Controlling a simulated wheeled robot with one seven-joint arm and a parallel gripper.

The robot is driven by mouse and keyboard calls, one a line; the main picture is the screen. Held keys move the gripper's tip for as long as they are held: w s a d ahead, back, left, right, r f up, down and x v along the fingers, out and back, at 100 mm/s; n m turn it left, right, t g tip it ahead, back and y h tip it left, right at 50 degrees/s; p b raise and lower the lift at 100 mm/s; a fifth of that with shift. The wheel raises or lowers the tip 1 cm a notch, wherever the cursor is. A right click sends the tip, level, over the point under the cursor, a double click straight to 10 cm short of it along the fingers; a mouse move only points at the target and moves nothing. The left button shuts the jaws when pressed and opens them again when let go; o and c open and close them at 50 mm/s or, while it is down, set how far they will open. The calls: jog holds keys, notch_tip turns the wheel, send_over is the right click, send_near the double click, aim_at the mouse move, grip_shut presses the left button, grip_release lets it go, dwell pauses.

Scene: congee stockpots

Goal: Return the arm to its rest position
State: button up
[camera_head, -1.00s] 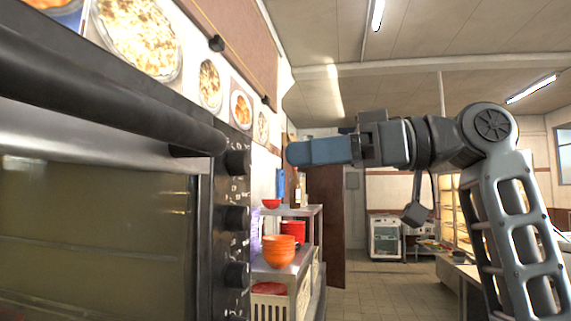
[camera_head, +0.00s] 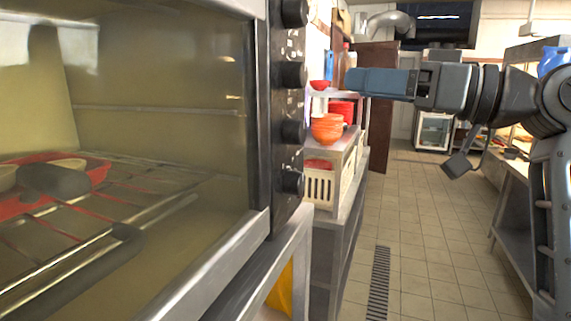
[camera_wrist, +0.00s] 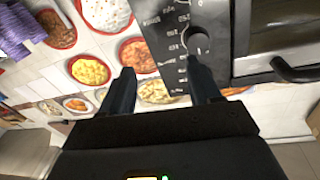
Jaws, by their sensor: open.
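My arm reaches in from the right side of the head view. My gripper (camera_head: 352,81), with blue fingers, points left towards the oven's control panel and looks level. In the wrist view the two dark fingers of my gripper (camera_wrist: 159,72) stand apart with nothing between them. Beyond them show the black control panel (camera_wrist: 180,45) with its knobs and a wall with food pictures. In the head view the oven (camera_head: 150,190) fills the left side, and my gripper appears clear of it.
Inside the oven, a red tray (camera_head: 92,168) sits on a wire rack (camera_head: 150,205). Behind my gripper, a shelf (camera_head: 345,160) holds orange bowls (camera_head: 327,129) and a cream crate (camera_head: 320,187). The tiled floor (camera_head: 430,230) is open, with a counter (camera_head: 515,190) at the right.

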notch_tip(320, 180, down, 21)
jog(key=s+d+m+t+h, duration=0.1)
jog(key=d+m+t+h, duration=0.1)
jog(key=m+t+h, duration=0.55)
jog(key=s+d+f+m+h, duration=0.35)
jog(key=s+f+m, duration=0.25)
jog(key=s+f, duration=0.6)
jog(key=s+d+f+g+h, duration=0.1)
jog(key=s+f+h, duration=0.1)
jog(key=s+f, duration=0.45)
jog(key=s+d+f+g+h, duration=0.1)
jog(key=s+d+f+h, duration=0.15)
jog(key=s, duration=0.65)
jog(key=s+r+n, duration=0.3)
jog(key=s+r, duration=0.1)
jog(key=s, duration=1.2)
jog(key=shift+d+h, duration=0.2)
jog(key=shift+h, duration=0.15)
jog(key=shift+w, duration=0.1)
